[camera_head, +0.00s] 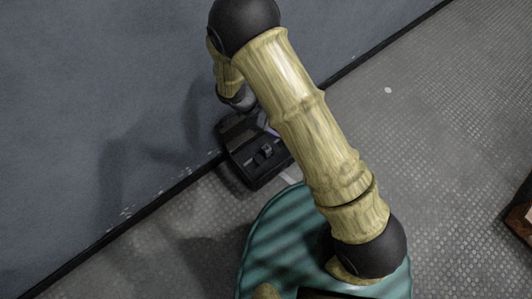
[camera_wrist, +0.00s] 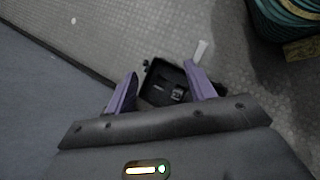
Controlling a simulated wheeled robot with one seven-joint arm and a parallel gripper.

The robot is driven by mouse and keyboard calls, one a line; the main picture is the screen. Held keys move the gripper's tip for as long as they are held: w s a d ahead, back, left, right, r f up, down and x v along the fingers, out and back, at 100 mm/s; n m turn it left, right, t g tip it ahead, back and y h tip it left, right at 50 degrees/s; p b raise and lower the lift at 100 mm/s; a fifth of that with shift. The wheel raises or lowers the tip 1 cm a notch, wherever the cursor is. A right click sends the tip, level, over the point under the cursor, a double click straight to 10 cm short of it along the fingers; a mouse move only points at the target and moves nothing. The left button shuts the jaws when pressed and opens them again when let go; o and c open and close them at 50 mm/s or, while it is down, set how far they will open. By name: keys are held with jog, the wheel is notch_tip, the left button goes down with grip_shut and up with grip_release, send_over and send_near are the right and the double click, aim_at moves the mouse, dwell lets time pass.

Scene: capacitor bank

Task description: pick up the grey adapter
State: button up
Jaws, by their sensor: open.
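A small dark grey block, which looks like the grey adapter (camera_wrist: 178,95), sits in an open black case (camera_wrist: 149,97) on the floor. It lies towards the right side of the case, close to my right finger in the wrist view. The head view also shows the block (camera_head: 264,154) in the case (camera_head: 259,179). My gripper (camera_wrist: 161,84) is open, with its two purple fingers apart and the case showing between and beyond them. Nothing is held. In the head view my arm hides most of the gripper.
A blue-grey wall (camera_head: 90,100) with a dark skirting runs close behind the case. A pale flat piece (camera_wrist: 201,50) lies beside the case. A brown object (camera_head: 522,215) stands at the right edge. The patterned floor (camera_head: 440,130) is otherwise mostly clear.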

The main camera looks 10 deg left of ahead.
jog(key=s+a+f+n+t+b, duration=0.1)
jog(key=s+a+f+n+t, duration=0.1)
jog(key=f, duration=0.5)
jog(key=s+a+f+n+t+b, duration=0.1)
jog(key=s+a+f+n+t, duration=0.2)
jog(key=a+f+n, duration=0.3)
jog(key=s+a+f+n+t+b, duration=0.2)
jog(key=a+f+n+t, duration=0.2)
jog(key=f, duration=0.4)
jog(key=shift+s+f+t+h, duration=0.3)
jog(key=shift+f+t, duration=0.1)
jog(key=shift+t, duration=0.1)
jog(key=b, duration=0.5)
send_near(267, 147)
jog(key=x, duration=0.5)
jog(key=shift+d+f, duration=0.15)
jog(key=shift+f, duration=0.05)
jog(key=shift+w+d, duration=0.2)
jog(key=shift+w, duration=0.2)
